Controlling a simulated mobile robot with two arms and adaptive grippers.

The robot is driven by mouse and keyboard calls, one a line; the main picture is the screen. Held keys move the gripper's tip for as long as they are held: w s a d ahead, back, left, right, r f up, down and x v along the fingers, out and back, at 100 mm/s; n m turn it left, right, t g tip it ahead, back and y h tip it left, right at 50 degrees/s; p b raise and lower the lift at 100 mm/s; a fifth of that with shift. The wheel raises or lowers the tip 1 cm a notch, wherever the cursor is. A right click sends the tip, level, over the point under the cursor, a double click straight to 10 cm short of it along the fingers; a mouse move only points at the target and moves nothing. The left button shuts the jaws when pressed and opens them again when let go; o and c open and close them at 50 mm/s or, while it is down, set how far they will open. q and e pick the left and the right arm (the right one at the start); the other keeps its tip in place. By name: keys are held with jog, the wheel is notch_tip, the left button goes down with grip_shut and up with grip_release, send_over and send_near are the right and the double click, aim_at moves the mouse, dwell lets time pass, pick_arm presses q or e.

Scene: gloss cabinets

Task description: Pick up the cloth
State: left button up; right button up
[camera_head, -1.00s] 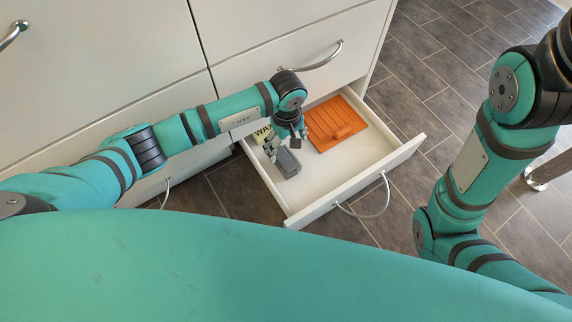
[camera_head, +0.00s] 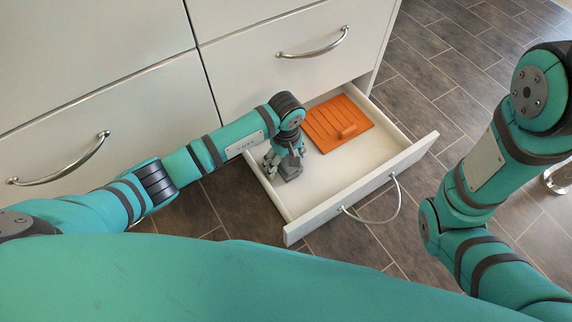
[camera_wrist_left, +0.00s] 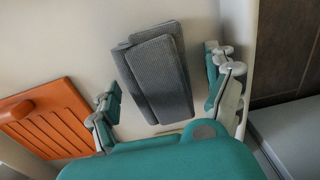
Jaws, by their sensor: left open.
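The cloth (camera_wrist_left: 155,72) is grey, textured and folded in layers, lying on the white drawer floor in the left wrist view. In the head view the cloth (camera_head: 291,172) shows only partly beneath my left gripper (camera_head: 280,160). My left gripper (camera_wrist_left: 164,78) is open and points down into the drawer, one finger on each side of the cloth. Gaps show between the fingers and the cloth in the wrist view. My right arm is at the right of the head view, and its gripper is out of view.
The open white drawer (camera_head: 345,188) has a curved metal handle (camera_head: 375,215) at its front. An orange grooved board (camera_head: 336,124) with a raised block lies inside, beyond the cloth. The drawer's near right floor is bare. Closed cabinet fronts (camera_head: 250,50) stand behind my left arm.

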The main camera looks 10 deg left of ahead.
aim_at(285, 159)
pick_arm(q)
jog(key=c, duration=1.2)
jog(key=shift+c, duration=0.2)
notch_tip(285, 159, up, 9)
jog(key=p, duration=0.6)
jog(key=shift+r+p, duration=0.15)
jog(key=shift+p, duration=0.25)
jog(key=shift+r, duration=0.4)
jog(key=o, duration=0.4)
jog(key=shift+c, duration=1.4)
